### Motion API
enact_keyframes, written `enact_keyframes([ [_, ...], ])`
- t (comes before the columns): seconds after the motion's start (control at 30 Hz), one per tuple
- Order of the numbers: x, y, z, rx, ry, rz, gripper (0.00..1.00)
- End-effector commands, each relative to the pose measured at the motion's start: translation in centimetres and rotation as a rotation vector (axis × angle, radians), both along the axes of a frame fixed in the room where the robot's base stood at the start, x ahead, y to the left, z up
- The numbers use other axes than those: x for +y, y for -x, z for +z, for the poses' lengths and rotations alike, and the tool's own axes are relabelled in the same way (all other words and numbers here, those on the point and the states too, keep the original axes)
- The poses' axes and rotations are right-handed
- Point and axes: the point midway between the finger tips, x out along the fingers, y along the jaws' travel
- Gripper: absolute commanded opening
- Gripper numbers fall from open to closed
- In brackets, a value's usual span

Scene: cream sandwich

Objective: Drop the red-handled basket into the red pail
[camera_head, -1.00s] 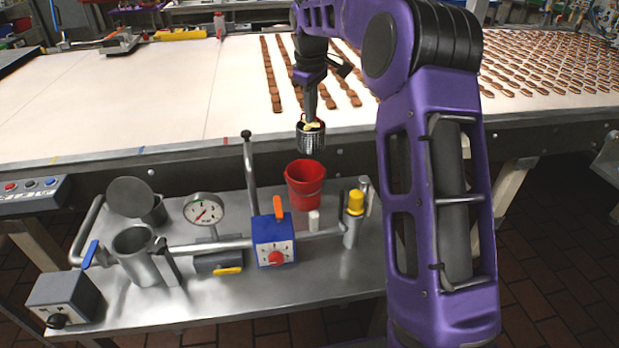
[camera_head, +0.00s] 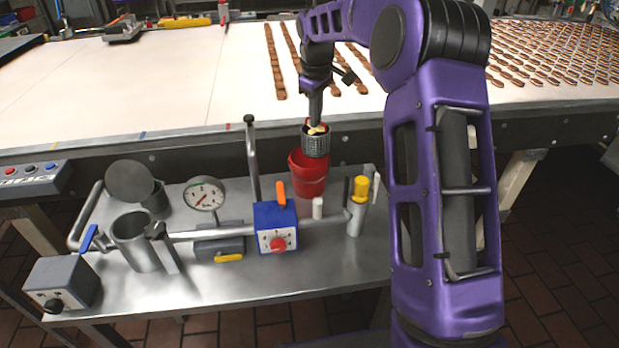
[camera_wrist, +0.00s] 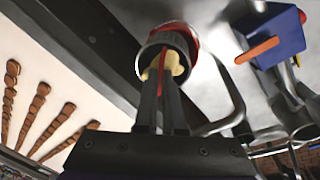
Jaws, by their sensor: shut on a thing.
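The basket (camera_head: 315,143) is a small grey perforated metal cup with something pale inside its top. It hangs upright under my gripper (camera_head: 316,122), directly above the red pail (camera_head: 309,176) in the head view. The pail stands on the metal table, and its back rim shows behind the basket. In the wrist view my gripper (camera_wrist: 162,80) is shut on the red handle of the basket (camera_wrist: 150,52). Pale yellowish pieces show inside the basket around the fingertips. Only a strip of the red pail (camera_wrist: 190,38) shows beyond the basket; its inside is hidden.
A blue box with an orange lever (camera_head: 274,228), a white cylinder (camera_head: 317,208) and a yellow-capped bottle (camera_head: 358,205) stand close to the pail. A tall metal post (camera_head: 252,160) rises at its left. The conveyor (camera_head: 150,90) edge lies behind.

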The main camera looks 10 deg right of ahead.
Motion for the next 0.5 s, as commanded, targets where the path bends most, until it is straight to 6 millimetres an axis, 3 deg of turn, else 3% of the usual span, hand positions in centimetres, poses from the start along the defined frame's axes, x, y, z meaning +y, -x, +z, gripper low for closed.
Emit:
enact_keyframes([
  [0.1,0.00,0.00,0.10,0.000,0.000,0.000,0.00],
  [0.13,0.00,0.00,0.10,0.000,0.000,0.000,0.12],
  [0.3,0.00,0.00,0.10,0.000,0.000,0.000,0.41],
  [0.5,0.00,0.01,0.09,0.000,0.000,0.000,0.41],
])
